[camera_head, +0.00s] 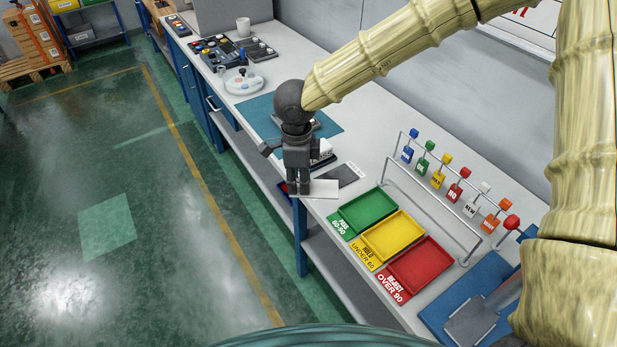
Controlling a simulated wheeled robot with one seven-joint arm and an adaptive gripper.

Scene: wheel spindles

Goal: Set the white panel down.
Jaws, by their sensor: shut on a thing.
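A flat white panel (320,189) shows at the front edge of the bench, left of the green tray. My gripper (299,190) points down from the arm and is shut on the panel near its left end. The fingers hide part of the panel. The panel looks roughly level. I cannot tell whether it touches the bench top or hangs just above it.
A dark grey plate (343,175) lies close behind the panel. Green (367,211), yellow (394,236) and red (418,263) trays stand to the right, with a rack of coloured tags (440,178) behind. A teal mat (262,118) lies beyond my gripper.

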